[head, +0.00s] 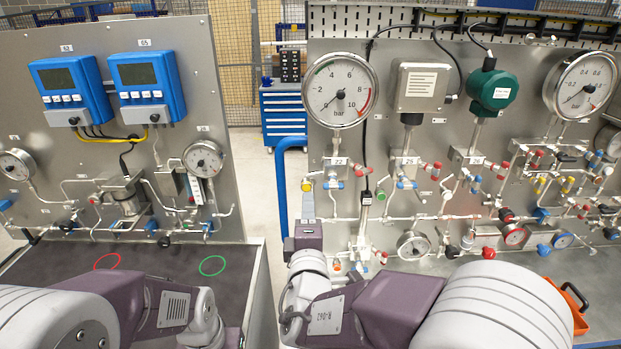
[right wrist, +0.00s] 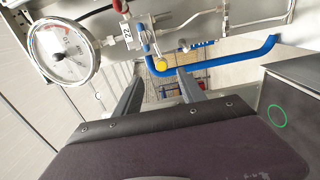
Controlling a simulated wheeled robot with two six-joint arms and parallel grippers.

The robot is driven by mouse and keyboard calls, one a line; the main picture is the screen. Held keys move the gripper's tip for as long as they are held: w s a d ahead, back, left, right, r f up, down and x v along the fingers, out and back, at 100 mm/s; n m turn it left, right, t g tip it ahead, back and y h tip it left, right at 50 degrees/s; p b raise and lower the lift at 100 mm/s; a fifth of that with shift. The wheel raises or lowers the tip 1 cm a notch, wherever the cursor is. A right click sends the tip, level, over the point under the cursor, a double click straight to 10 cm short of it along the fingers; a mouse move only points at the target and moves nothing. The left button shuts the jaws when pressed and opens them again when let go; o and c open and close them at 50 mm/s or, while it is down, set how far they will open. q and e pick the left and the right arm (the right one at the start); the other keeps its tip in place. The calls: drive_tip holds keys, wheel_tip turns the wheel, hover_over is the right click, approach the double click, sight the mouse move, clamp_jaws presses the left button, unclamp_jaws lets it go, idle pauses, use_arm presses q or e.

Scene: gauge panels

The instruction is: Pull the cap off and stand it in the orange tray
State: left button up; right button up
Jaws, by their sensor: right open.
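A small yellow cap (head: 307,185) sits on a fitting at the left edge of the right gauge panel, below the large 10 bar gauge. It also shows in the right wrist view (right wrist: 161,62), beside a blue pipe. My right gripper (head: 307,197) is open just in front of the cap. In the right wrist view, the cap appears between the tips of its two fingers (right wrist: 159,72); I cannot tell whether they touch it. The orange tray (head: 583,323) is at the right, partly hidden behind my right arm. My left arm enters at lower left, its gripper out of sight.
The right panel (head: 338,20) is crowded with gauges, pipes and coloured valves. A blue pipe (head: 281,190) bends beside its left edge. A dark bench top (head: 160,262) with red and green rings lies at left.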

sight(306, 188)
drive_tip(key=w+p, duration=0.2)
drive_tip(key=w, duration=0.3)
drive_tip(key=shift+a+r+p, duration=0.1)
drive_tip(key=shift+p, duration=0.3)
drive_tip(key=w+b, duration=0.1)
drive_tip(key=w, duration=0.1)
drive_tip(key=w+b, duration=0.1)
drive_tip(key=shift+w+a+f+b, duration=0.25)
drive_tip(key=shift+f+b, duration=0.05)
drive_tip(key=shift+f, duration=0.1)
drive_tip(key=shift+w, duration=0.25)
use_arm(q)
drive_tip(key=shift+w+a+f, duration=0.1)
drive_tip(key=shift+a, duration=0.05)
use_arm(e)
drive_tip(key=shift+w+d+r, duration=0.15)
drive_tip(key=shift+r, duration=0.05)
use_arm(q)
drive_tip(key=shift+a, duration=0.1)
drive_tip(key=shift+f+b, duration=0.2)
drive_tip(key=shift+b, duration=0.15)
drive_tip(key=shift+f+b, duration=0.5)
drive_tip(key=shift+f, duration=0.05)
